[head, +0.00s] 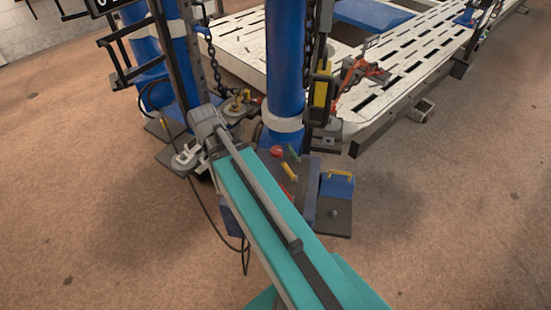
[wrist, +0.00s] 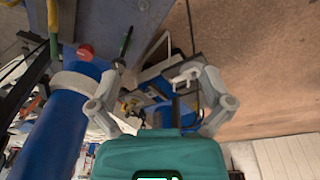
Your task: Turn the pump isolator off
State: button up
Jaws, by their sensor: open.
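A dark panel at the foot of the blue post carries several small controls. In the head view these are a red knob (head: 277,151), a green-handled lever (head: 294,153) and a yellow handle (head: 288,172); I cannot read which is the pump isolator. My arm partly covers the panel. My gripper (wrist: 160,78) is open and empty, apart from these controls. I cannot make it out in the head view.
The blue post (head: 285,70) rises behind the panel, with a hanging chain beside it. A blue box with a yellow handle (head: 340,184) stands on a dark plate to the right. A white slotted platform (head: 415,60) is behind. The brown floor (head: 450,220) is clear at right.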

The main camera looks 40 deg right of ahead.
jog(key=w+d+f+m+h+b, duration=0.1)
jog(key=d+f+m+b, duration=0.1)
jog(key=d+f+b, duration=0.5)
jog(key=w+d+f+m+t+h+b, duration=0.1)
jog(key=w+d+f+m+b, duration=0.1)
jog(key=d+f+b, duration=0.6)
jog(key=w+d+f+m+b, duration=0.1)
jog(key=d+f+m+b, duration=0.2)
jog(key=d+f+b, duration=0.5)
jog(key=shift+w+f+m+t+h+b, duration=0.15)
jog(key=shift+f+h+b, duration=0.05)
jog(key=shift+f+b, duration=0.55)
jog(key=shift+w+f+m+t+h+b, duration=0.15)
jog(key=shift+f+h+b, duration=0.05)
jog(key=shift+f+b, duration=0.5)
jog(key=shift+d+f, duration=0.3)
jog(key=shift+d, duration=0.2)
jog(key=shift+w+d, duration=0.5)
jog(key=shift+d, duration=0.2)
send_near(276, 150)
jog(key=x, duration=0.5)
jog(key=shift+b+x, duration=2.55)
jog(key=shift+x, duration=0.1)
